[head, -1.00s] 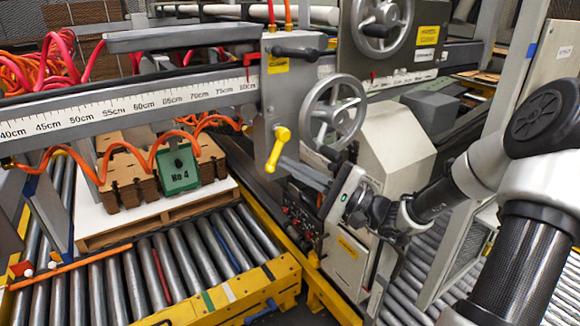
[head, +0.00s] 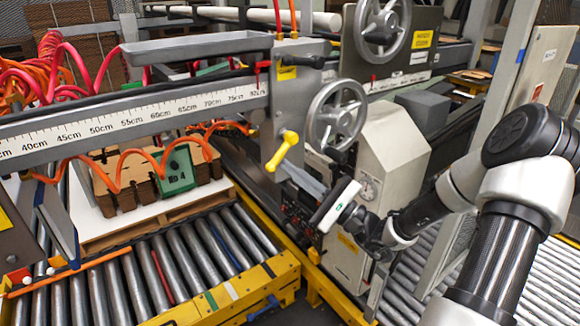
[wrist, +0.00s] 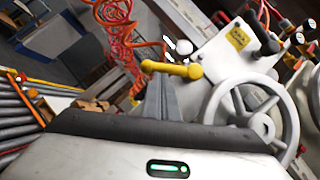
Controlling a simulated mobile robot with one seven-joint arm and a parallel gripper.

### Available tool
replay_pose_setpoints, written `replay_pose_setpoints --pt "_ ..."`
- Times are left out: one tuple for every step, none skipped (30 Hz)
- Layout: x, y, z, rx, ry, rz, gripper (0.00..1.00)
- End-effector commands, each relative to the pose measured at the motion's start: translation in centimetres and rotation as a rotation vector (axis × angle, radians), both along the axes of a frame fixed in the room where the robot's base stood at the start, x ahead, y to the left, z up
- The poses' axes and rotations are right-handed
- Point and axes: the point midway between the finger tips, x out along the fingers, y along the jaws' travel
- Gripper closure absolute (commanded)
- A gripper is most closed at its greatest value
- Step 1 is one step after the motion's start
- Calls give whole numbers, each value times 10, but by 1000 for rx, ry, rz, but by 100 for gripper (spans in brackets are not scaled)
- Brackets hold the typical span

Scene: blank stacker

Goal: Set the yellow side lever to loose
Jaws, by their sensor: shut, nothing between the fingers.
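The yellow side lever (head: 282,150) sits on the grey plate (head: 293,90) below the black handle. It slants from its pivot down to the left in the head view. In the wrist view the lever (wrist: 172,69) lies nearly level, its knob end at the left. My gripper (head: 286,168) is shut and empty, with its fingertips close to the lever's lower end. In the wrist view my gripper's tips (wrist: 163,80) overlap the lever from below. I cannot tell whether they touch it.
A spoked handwheel (head: 337,113) stands just right of the lever. A black handle (head: 298,58) sits above it on the plate. The ruler beam (head: 130,122) runs left, with orange coiled hoses around it. A roller conveyor (head: 180,260) lies below.

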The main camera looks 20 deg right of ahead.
Motion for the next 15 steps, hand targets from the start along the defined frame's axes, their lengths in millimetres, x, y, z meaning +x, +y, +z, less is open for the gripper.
replay_pose_setpoints --pt "-1 4 5 49 17 3 100" --pt "-2 6 6 77 27 5 100" --pt "-3 8 7 114 38 5 100" --pt "-3 10 8 139 46 4 100" --pt "-3 12 9 166 56 5 100" --pt "-4 14 10 201 66 4 100" --pt "-5 15 11 226 74 4 100" --pt "-5 17 12 250 82 4 100" --pt "-6 18 13 282 93 3 100" --pt "-6 20 14 306 100 4 100" --pt "-7 21 15 328 108 5 100" --pt "-7 22 16 356 116 4 100" --pt "-7 23 16 375 123 3 100" --pt "-7 24 17 395 129 3 100" --pt "-8 25 18 418 136 3 100"
